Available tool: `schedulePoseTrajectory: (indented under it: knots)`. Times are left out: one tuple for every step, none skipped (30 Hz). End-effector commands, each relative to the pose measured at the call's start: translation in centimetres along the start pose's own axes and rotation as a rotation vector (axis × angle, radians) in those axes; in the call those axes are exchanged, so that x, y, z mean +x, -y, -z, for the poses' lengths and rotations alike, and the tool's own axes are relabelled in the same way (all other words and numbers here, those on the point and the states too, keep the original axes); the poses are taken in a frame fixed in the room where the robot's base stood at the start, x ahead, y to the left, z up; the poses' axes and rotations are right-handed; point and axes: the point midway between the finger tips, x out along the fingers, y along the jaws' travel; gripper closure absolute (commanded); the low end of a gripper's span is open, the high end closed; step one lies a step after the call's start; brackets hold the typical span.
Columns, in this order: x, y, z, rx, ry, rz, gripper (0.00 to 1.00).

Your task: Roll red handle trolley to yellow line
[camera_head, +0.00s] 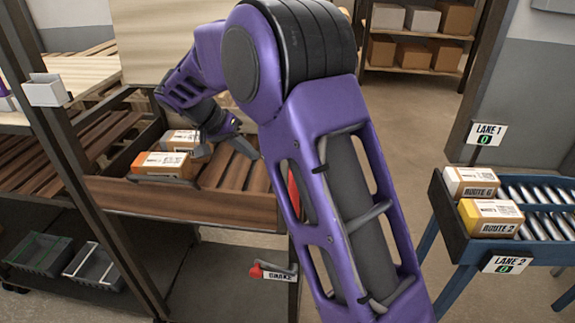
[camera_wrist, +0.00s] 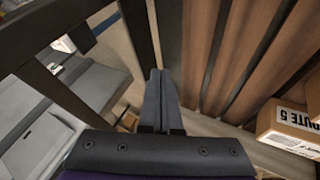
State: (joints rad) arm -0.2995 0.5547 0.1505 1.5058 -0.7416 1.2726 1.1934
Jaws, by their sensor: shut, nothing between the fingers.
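The trolley (camera_head: 190,205) has a brown slatted wooden deck and stands left of my arm. A strip of its red handle (camera_head: 293,195) shows beside my arm, which hides the rest. A red-tipped brake lever (camera_head: 258,270) with a BRAKE label sits low on its front. My gripper (camera_head: 225,138) is above the deck, to the right of the cartons and apart from the red handle. In the wrist view my gripper (camera_wrist: 160,75) has its two fingers together with nothing between them. The slats (camera_wrist: 225,60) lie to the right of the fingers there. No yellow line shows.
Two cartons (camera_head: 160,163) lie on the deck; a ROUTE 5 carton (camera_wrist: 290,128) shows in the wrist view. A dark post (camera_head: 75,160) and grey bins (camera_head: 97,265) are at left. The roller table (camera_head: 455,245) with two cartons stands at right. Open floor (camera_head: 420,130) lies between.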

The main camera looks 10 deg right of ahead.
Motion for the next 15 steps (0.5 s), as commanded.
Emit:
schedulePoseTrajectory:
  knots:
    - [0.2, 0.5, 0.1, -0.003, -0.011, -0.004, 1.0]
    - [0.3, 0.7, 0.1, -0.004, -0.016, -0.006, 1.0]
    - [0.5, 0.7, 0.2, -0.004, -0.019, -0.007, 1.0]
    - [0.7, 0.7, 0.2, -0.004, -0.02, -0.008, 1.0]
    - [1.0, 0.7, 0.2, -0.004, -0.02, -0.009, 1.0]
    - [1.5, 0.7, 0.3, -0.004, -0.02, -0.009, 1.0]
    - [2.0, 0.7, 0.3, -0.004, -0.019, -0.009, 1.0]
    - [2.5, 0.6, 0.3, -0.003, -0.018, -0.009, 1.0]
    - [3.3, 0.6, 0.2, -0.004, -0.017, -0.01, 1.0]
    - [3.9, 0.6, 0.2, -0.004, -0.017, -0.009, 1.0]
    - [4.6, 0.6, 0.2, -0.003, -0.016, -0.01, 1.0]
    - [5.4, 0.6, 0.3, -0.004, -0.016, -0.01, 1.0]
    - [6.1, 0.6, 0.3, -0.004, -0.016, -0.009, 1.0]
    - [6.8, 0.6, 0.3, -0.004, -0.015, -0.009, 1.0]
    - [7.7, 0.6, 0.3, -0.005, -0.016, -0.009, 1.0]
